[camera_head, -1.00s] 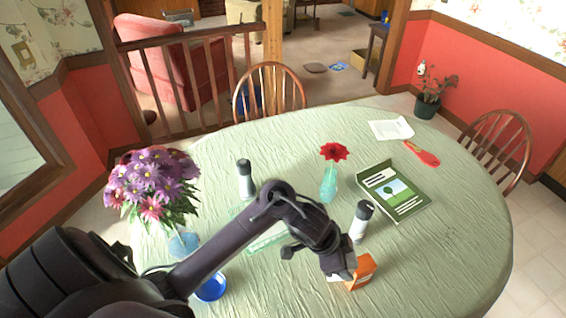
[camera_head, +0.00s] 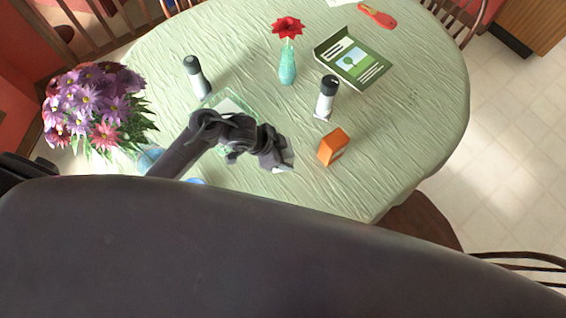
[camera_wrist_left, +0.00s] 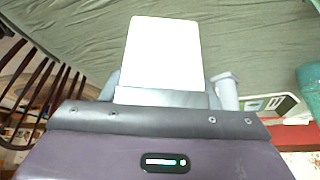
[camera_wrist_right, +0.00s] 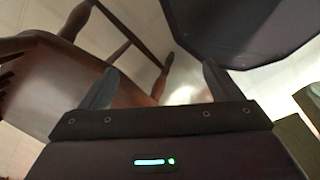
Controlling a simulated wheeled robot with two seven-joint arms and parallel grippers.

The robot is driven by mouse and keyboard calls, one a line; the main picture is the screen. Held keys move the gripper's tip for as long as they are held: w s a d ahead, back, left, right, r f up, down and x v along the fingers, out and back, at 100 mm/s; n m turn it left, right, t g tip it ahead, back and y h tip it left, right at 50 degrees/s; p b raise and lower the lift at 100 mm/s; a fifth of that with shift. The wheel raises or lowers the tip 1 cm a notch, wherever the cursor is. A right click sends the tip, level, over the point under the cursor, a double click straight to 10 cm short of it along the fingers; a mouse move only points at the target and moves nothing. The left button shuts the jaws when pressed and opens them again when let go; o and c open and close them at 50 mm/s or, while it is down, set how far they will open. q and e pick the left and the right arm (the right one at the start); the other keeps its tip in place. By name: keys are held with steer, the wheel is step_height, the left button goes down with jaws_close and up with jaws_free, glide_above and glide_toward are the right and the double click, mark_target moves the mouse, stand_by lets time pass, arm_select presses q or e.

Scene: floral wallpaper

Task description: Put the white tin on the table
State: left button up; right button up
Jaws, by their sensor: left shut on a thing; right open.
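The white tin (camera_wrist_left: 163,55) is a plain bright white block in the left wrist view, between the fingers of my left gripper (camera_wrist_left: 162,88). The green-covered table lies beyond it there. In the head view my left gripper (camera_head: 280,160) is over the near part of the table (camera_head: 400,120), left of an orange box. A pale patch shows at its tip, and I cannot tell whether the tin touches the cloth. My right gripper (camera_wrist_right: 160,68) is open and empty in the right wrist view, near a wooden chair and away from the tabletop.
The right side is clear. A brown chair (camera_wrist_right: 60,85) is near my right gripper.

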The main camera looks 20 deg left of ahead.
arm_select(q)
steer(key=shift+f, duration=3.6)
steer(key=shift+f, duration=0.1)
steer(key=o, duration=1.1)
steer(key=shift+f, duration=0.1)
steer(key=shift+r, duration=0.35)
steer(key=v, duration=1.1)
steer(key=shift+s+a+r, duration=0.15)
steer(key=shift+r, duration=0.15)
